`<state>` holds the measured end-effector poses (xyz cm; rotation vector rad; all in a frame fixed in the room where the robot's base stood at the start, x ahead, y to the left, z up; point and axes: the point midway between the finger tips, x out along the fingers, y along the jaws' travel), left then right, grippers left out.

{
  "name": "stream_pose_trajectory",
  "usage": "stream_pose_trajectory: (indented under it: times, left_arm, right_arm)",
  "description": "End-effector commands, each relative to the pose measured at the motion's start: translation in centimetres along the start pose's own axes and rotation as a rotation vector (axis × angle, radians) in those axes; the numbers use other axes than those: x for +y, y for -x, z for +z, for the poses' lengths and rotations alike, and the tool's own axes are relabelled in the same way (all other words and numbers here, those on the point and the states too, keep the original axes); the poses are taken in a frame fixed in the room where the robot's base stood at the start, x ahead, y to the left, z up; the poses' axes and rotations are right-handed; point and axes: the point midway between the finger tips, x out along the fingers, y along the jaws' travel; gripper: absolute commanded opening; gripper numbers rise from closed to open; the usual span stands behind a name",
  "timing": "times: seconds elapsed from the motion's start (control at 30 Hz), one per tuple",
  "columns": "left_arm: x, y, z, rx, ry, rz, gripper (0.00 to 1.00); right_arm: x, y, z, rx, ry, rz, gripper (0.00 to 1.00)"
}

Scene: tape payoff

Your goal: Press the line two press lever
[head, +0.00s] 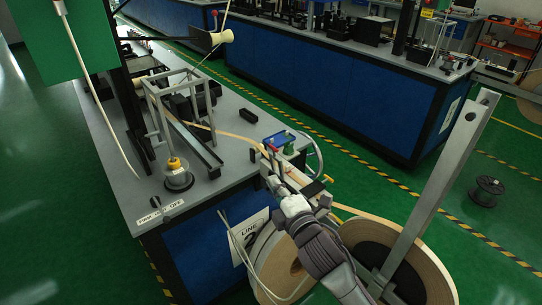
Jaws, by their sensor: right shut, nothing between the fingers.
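A white LINE 2 sign (246,238) is on the blue bench front below. My right gripper (272,179) comes up from the bottom and is shut and empty, just in front of and below the red lever handle. I cannot tell whether it touches the press. My left gripper is not in view.
Large tape reels (395,255) stand beside my right arm, with a metal bar (445,180) rising at the right. A tape strip runs across the bench (232,110) through a metal frame (180,100). A yellow-topped device (177,172) sits front left. Green floor aisle lies beyond.

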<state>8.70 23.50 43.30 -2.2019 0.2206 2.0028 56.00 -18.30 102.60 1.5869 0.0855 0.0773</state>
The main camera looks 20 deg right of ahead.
Motion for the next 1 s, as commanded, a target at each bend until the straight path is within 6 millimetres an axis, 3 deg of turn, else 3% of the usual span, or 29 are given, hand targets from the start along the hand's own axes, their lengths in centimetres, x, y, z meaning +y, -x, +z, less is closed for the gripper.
stream_pose_trajectory:
  times: [0.27,0.63,0.8,1.0]
  left_arm:
    - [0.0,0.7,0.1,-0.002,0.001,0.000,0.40]
    - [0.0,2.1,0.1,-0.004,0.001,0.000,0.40]
    - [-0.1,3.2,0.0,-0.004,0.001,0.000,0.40]
    - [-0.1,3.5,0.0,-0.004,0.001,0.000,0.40]
  right_arm:
    - [0.2,-2.5,0.0,-0.001,-0.004,0.001,0.00]
    - [0.2,-10.3,0.0,-0.001,-0.005,-0.001,0.00]
    - [0.1,-10.7,2.7,-0.002,0.000,-0.004,0.00]
    - [-0.1,-10.9,3.8,-0.001,-0.002,-0.003,0.00]
